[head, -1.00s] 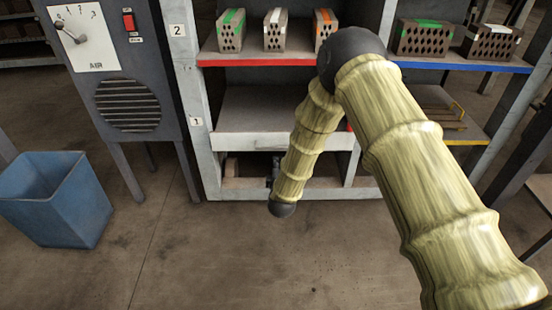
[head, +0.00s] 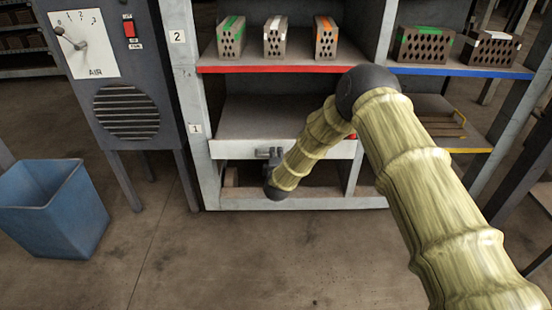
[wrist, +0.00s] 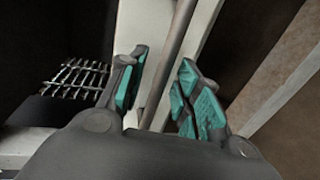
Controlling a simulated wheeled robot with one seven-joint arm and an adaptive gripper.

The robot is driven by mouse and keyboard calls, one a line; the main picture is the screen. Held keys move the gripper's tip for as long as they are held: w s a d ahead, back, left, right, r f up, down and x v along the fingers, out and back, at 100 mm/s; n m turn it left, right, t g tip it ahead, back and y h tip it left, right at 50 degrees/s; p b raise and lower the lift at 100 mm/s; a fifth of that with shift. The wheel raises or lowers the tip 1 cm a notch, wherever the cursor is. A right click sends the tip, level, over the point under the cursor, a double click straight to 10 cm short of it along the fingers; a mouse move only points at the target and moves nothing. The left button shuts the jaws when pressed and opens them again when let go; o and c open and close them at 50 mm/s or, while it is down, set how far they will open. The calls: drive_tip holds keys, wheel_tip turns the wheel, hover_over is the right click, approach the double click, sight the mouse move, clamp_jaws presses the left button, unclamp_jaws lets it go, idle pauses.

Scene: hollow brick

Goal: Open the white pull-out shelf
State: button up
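The white pull-out shelf (head: 232,149) is in the lower left bay of the rack, below the red-edged shelf. Its front looks flush with the rack. My gripper (head: 268,156) is at the shelf front, left of its middle, partly hidden by my arm. In the wrist view the shelf's white front (wrist: 196,48) lies behind a grey bar handle (wrist: 178,35). The handle runs between the two teal-padded fingers of my gripper (wrist: 158,88). The fingers are apart, with gaps visible beside the bar.
Hollow bricks (head: 275,38) stand on the red-edged shelf (head: 250,69) above, and more on the blue-edged shelf (head: 460,68) at right. A grey air cabinet (head: 120,100) and a blue bin (head: 55,210) are at left. The floor in front is clear.

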drive_tip(key=shift+w+f, duration=0.1)
drive_tip(key=shift+w, duration=0.2)
drive_tip(key=shift+c, duration=0.2)
clamp_jaws()
drive_tip(key=shift+s, duration=0.1)
